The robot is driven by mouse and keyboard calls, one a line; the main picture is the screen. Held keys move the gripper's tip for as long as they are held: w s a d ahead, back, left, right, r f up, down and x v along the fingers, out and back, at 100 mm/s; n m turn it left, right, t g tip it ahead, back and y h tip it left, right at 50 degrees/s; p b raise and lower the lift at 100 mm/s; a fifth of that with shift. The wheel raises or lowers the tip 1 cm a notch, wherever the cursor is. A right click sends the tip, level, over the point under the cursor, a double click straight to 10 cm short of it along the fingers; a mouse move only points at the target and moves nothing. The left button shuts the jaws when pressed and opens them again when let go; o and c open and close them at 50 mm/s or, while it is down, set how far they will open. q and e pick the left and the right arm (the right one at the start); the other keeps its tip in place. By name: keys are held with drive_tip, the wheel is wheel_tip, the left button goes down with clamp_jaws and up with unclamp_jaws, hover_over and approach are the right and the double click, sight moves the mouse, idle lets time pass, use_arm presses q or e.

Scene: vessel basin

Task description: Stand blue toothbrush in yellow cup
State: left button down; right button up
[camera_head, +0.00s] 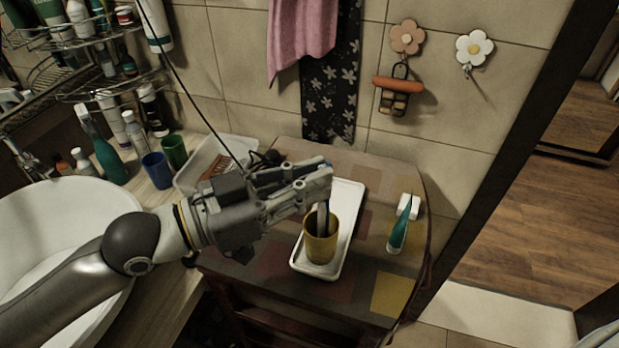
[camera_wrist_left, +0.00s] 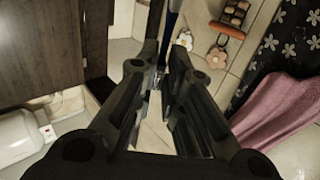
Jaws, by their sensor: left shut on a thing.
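The yellow cup (camera_head: 320,247) stands upright on a white tray (camera_head: 346,205) on the small table. My left gripper (camera_head: 325,180) is above the cup, shut on the blue toothbrush (camera_head: 323,215). The toothbrush hangs roughly upright, and its lower part reaches down into the cup's mouth; whether it touches the bottom is hidden. A bit of blue shows at the fingertips. In the left wrist view, the blue toothbrush (camera_wrist_left: 173,20) shows beyond the fingertips at the top, and the gripper (camera_wrist_left: 163,68) hides the rest. My right gripper is not in view.
A teal-green tube with a white end (camera_head: 399,235) stands on the table right of the tray. A blue cup (camera_head: 157,170) and a green cup (camera_head: 174,151) stand at the back left by the basin (camera_head: 60,212). A white bin (camera_head: 205,163) lies behind my arm.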

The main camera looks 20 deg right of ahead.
use_arm(q)
drive_tip(key=c, duration=1.5)
unclamp_jaws()
drive_tip(key=shift+o, duration=0.2)
drive_tip(key=s+a, duration=0.2)
drive_tip(key=a, duration=0.9)
drive_tip(key=shift+s+a, duration=0.15)
drive_tip(key=shift+a, duration=0.25)
